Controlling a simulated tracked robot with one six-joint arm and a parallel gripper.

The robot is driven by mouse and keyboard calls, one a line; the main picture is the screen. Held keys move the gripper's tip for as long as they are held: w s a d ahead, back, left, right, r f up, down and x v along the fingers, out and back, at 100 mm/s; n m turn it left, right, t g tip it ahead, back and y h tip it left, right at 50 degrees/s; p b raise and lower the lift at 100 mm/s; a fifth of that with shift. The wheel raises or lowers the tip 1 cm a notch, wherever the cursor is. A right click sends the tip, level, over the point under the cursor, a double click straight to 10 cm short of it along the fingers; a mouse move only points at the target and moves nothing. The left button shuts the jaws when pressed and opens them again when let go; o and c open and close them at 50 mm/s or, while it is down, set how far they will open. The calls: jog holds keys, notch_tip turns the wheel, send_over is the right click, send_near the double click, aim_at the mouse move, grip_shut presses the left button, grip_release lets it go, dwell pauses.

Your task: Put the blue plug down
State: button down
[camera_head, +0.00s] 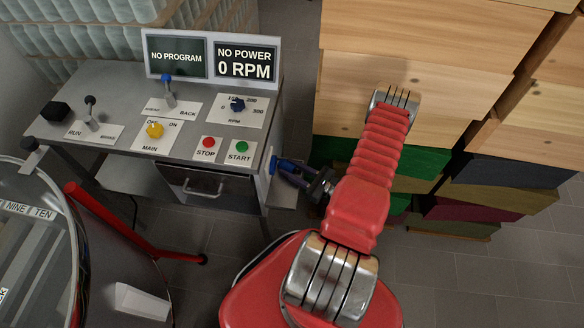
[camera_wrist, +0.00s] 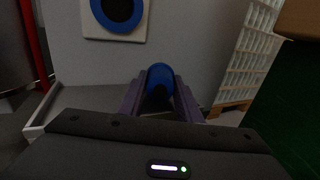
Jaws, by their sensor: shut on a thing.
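The blue plug (camera_wrist: 160,76) is held between the two purple fingers of my gripper (camera_wrist: 160,98) in the wrist view. Its rounded blue end points ahead, and its lower part is in shadow. A round blue socket (camera_wrist: 118,14) with a dark centre sits on a white plate at the top left, apart from the plug.
The desk carries levers, a yellow knob (camera_head: 155,130), a red stop button (camera_head: 209,143) and a green start button (camera_head: 242,147). A display (camera_head: 210,57) reads NO POWER. Stacked wooden boxes (camera_head: 400,45) stand at the right. A red bar (camera_head: 120,220) and glass-topped tank (camera_head: 35,250) are at the left.

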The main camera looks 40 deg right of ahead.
jog(key=shift+f, duration=0.35)
jog(key=c, duration=1.3)
grip_release()
jog(key=shift+f, duration=0.15)
jog(key=shift+a, duration=0.25)
jog(key=shift+r, duration=0.6)
jog(key=v, duration=1.2)
jog(key=shift+d+r, duration=0.15)
jog(key=shift+d, duration=0.15)
